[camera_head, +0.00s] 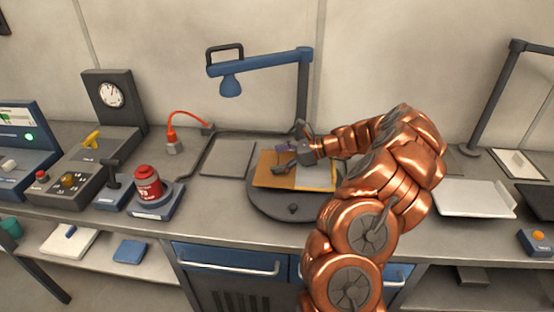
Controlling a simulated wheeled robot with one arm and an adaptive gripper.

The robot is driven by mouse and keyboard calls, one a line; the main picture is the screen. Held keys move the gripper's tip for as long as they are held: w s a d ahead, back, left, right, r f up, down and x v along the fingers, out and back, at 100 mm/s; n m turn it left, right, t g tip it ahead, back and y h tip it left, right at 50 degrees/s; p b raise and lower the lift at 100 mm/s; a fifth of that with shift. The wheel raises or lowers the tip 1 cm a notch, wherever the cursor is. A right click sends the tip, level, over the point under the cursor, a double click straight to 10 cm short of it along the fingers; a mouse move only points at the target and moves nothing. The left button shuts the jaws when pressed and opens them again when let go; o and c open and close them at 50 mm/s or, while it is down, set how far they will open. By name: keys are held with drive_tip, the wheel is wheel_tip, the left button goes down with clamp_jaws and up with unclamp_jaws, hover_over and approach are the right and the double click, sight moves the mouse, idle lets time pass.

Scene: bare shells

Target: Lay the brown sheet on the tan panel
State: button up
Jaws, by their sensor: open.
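Flat orange-brown pieces lie on the round dark base in the middle of the bench. The brown sheet (271,179) appears to be the left part, and the tan panel (319,181) shows at the right. They look flat and overlapping, but their shared edge is hard to make out. My gripper (287,158) is open just above them, with its dark fingers pointing left over the far half. The fingers and wrist hide part of both pieces. I cannot tell whether a finger touches the sheet.
A blue desk lamp (260,62) arches behind the base. A grey plate (227,157) lies to the left. A red canister (147,183) and a control box (78,185) stand further left. A white tray (474,198) lies to the right of my arm.

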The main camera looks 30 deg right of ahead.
drive_tip(key=v, duration=1.2)
drive_tip(key=s+a+r+n+g, duration=0.2)
drive_tip(key=a+n+g, duration=0.15)
drive_tip(key=a, duration=0.65)
drive_tip(key=s+a+r+n+g, duration=0.1)
drive_tip(key=a+r+n+g, duration=0.15)
drive_tip(key=a+n, duration=0.45)
drive_tip(key=s+a+r+n+g, duration=0.2)
drive_tip(key=a+n, duration=0.1)
drive_tip(key=a, duration=0.9)
drive_tip(key=s+a+f+n+g+h, duration=0.2)
drive_tip(key=s+a+n+h, duration=0.4)
drive_tip(key=s, duration=0.5)
drive_tip(key=s+d+f+n+h, duration=0.1)
drive_tip(key=s+f+n+h, duration=0.1)
drive_tip(key=s, duration=0.5)
drive_tip(key=s+d+f+n+h, duration=0.1)
drive_tip(key=s+f+n+h, duration=0.1)
drive_tip(key=s+n, duration=0.2)
drive_tip(key=s, duration=0.3)
drive_tip(key=shift+s+d+n+g, duration=0.25)
drive_tip(key=shift+s+n+g, duration=0.05)
drive_tip(key=shift+s+n, duration=0.1)
